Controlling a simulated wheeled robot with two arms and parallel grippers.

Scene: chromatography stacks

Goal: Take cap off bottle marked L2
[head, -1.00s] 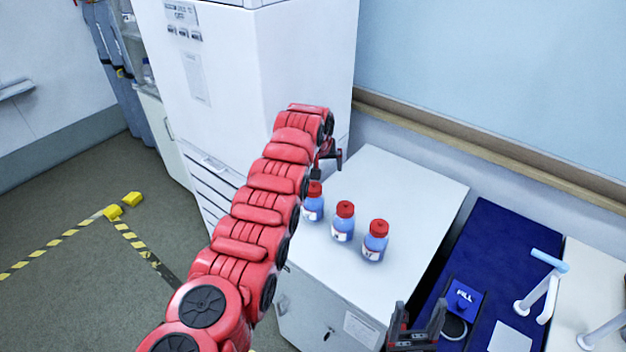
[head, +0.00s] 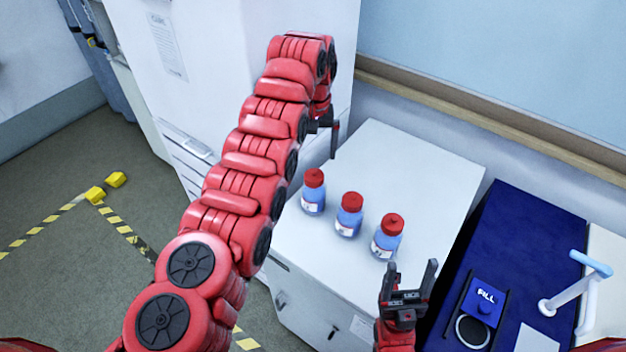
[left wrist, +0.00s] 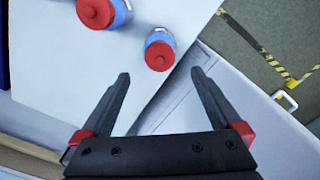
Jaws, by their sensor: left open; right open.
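Three blue bottles with red caps stand upright in a row on the white cabinet: the left bottle (head: 313,200), the middle bottle (head: 348,222) and the right bottle (head: 384,245). All wear their caps. Their white labels are too small to read, so I cannot tell which is L2. My left gripper (head: 332,143) is above and behind the left bottle, apart from it. In the left wrist view my left gripper (left wrist: 160,76) is open and empty, with a red cap (left wrist: 160,55) just beyond its fingertips. My right gripper (head: 410,275) is open and empty, in front of the right bottle.
The white cabinet top (head: 420,170) is clear behind the bottles. A tall white machine (head: 230,60) stands at the left.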

